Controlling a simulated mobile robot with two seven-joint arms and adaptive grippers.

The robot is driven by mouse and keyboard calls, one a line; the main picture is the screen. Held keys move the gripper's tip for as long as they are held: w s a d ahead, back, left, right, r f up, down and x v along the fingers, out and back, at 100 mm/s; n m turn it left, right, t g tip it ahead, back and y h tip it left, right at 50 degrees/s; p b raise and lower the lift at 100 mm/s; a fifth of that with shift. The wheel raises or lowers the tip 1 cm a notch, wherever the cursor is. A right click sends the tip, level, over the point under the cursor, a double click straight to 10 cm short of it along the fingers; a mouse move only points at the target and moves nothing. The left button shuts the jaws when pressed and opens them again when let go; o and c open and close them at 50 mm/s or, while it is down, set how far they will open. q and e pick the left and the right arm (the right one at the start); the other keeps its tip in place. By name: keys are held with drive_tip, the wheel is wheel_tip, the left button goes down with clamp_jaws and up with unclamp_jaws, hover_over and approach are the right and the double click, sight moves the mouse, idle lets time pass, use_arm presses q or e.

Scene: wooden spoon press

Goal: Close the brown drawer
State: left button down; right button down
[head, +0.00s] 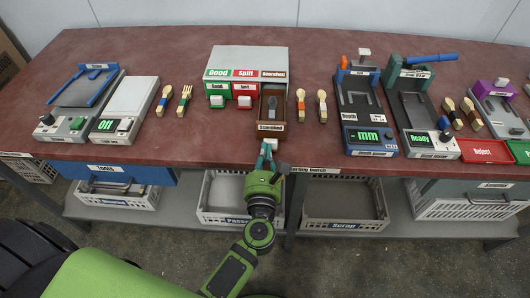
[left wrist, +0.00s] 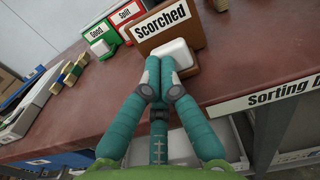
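The brown drawer (head: 286,110) stands pulled out of the grey cabinet, below its "Scorched" label, with its front board (head: 271,127) toward me. A dark spoon-like item (head: 272,106) lies inside it. In the left wrist view the drawer front (left wrist: 165,25) shows a white block-shaped knob (left wrist: 174,54). My left gripper (head: 266,152) is in front of the drawer. Its teal fingers (left wrist: 161,66) are drawn together, with their tips right at the knob; I cannot tell whether they touch it. Nothing shows between them. My right gripper is not in view.
The grey cabinet (head: 248,56) also has a green drawer front (head: 216,102) and a red one (head: 244,102), both flush. Wooden spoons (head: 322,106) lie right of the brown drawer. Several devices stand along the red-brown table (head: 200,140).

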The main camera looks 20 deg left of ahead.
sight(266, 141)
use_arm(q)
drive_tip(key=x, duration=0.4)
drive_tip(key=shift+s, duration=0.15)
